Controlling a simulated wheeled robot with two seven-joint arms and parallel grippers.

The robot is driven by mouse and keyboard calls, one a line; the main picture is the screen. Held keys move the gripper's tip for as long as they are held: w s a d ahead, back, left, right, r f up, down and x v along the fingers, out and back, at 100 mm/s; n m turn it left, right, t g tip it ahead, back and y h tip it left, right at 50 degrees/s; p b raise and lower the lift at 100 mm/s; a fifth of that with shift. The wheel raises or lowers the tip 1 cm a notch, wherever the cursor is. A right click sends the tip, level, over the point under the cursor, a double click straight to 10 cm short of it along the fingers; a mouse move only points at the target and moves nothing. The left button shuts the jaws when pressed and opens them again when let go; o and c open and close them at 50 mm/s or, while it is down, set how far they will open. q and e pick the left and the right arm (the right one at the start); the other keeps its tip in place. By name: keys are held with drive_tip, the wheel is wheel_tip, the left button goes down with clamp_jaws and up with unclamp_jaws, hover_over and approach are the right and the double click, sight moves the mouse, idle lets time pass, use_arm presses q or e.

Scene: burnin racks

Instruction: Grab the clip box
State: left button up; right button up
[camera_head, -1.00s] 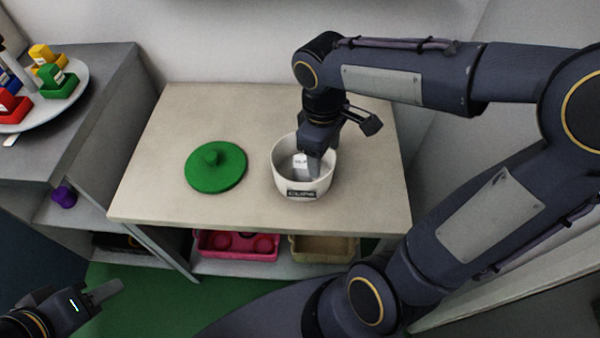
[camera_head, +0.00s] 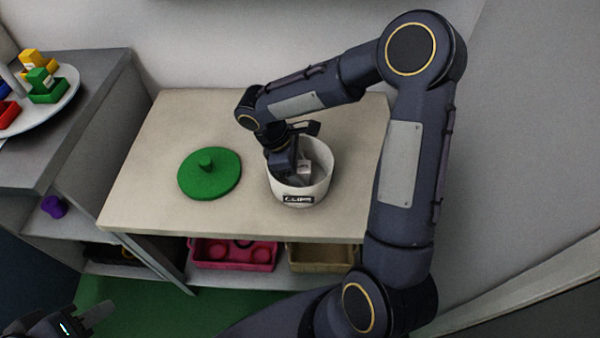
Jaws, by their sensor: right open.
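A white round bowl (camera_head: 318,187) with a dark label reading "CLIPS" stands on the table, uncovered. Inside it is a small white box (camera_head: 304,167) with a printed label. My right gripper (camera_head: 292,174) reaches down into the bowl from its back left, close beside the small box. Its fingers are open, partly hidden by the gripper body and the bowl; I cannot tell whether they touch the box. My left gripper (camera_head: 92,316) is low at the bottom left, away from the table, and I cannot tell its opening.
A green round lid (camera_head: 210,176) with a knob lies on the table (camera_head: 160,130) left of the bowl. A pink tray (camera_head: 234,256) and a tan tray (camera_head: 322,258) sit on the shelf below. A grey counter at left holds a plate (camera_head: 62,98) of coloured blocks.

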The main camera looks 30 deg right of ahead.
drive_tip(key=shift+s+d+f, duration=0.15)
drive_tip(key=shift+f, duration=0.4)
drive_tip(key=c, duration=1.1)
drive_tip(key=shift+r, duration=0.15)
